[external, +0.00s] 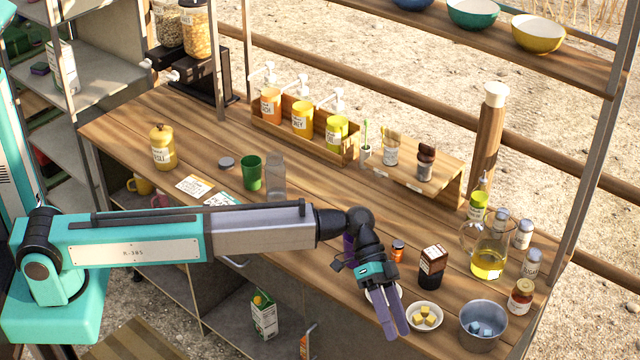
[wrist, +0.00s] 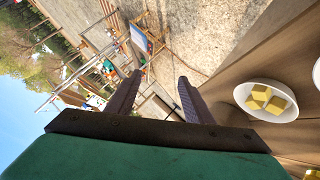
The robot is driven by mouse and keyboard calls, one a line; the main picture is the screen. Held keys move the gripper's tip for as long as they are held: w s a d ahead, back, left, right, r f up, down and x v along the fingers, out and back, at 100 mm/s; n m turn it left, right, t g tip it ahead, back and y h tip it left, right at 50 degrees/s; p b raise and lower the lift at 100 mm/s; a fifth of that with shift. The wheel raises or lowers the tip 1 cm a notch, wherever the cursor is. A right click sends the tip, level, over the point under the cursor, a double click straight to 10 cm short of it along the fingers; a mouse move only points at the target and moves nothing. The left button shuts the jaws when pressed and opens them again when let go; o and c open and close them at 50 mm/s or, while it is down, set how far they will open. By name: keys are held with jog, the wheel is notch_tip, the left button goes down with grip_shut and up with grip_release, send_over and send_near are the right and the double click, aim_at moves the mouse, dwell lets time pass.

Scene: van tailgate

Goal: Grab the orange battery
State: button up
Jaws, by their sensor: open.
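A small orange cylinder with dark markings, which looks like the orange battery (external: 398,250), stands on the wooden counter left of a dark brown carton. My gripper (external: 395,333) is open and empty, with its purple-grey fingers pointing down near the counter's front edge. It is nearer the camera than the battery and apart from it. In the wrist view the two fingers (wrist: 159,78) are spread with nothing between them. I cannot make out the battery in the wrist view.
A white bowl of yellow cubes (external: 425,317) is right of my gripper; a white dish (external: 372,292) is partly hidden behind it.

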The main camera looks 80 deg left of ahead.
notch_tip(320, 180, up, 5)
jog(key=w, duration=0.2)
jog(key=t, duration=0.4)
send_over(403, 261)
jog(key=d, duration=0.2)
jog(key=shift+n+y, duration=0.3)
notch_tip(403, 261, down, 8)
jog(key=shift+s+f, duration=0.1)
jog(key=shift+f, duration=0.15)
jog(key=shift+a+f, duration=0.3)
jog(key=shift+a, duration=0.25)
jog(key=shift+a+f, duration=0.25)
jog(key=shift+a, duration=0.25)
jog(key=s+a+m, duration=0.1)
jog(key=a+m, duration=0.1)
jog(key=s+a+f+m, duration=0.1)
jog(key=s+a+m, duration=0.1)
jog(key=s+a+m+h, duration=0.1)
jog(key=s+a+m, duration=0.1)
jog(key=a, duration=0.1)
jog(key=shift+s+f+m, duration=0.2)
jog(key=shift+f+m, duration=0.05)
jog(key=shift+m, duration=0.15)
jog(key=shift+d, duration=0.1)
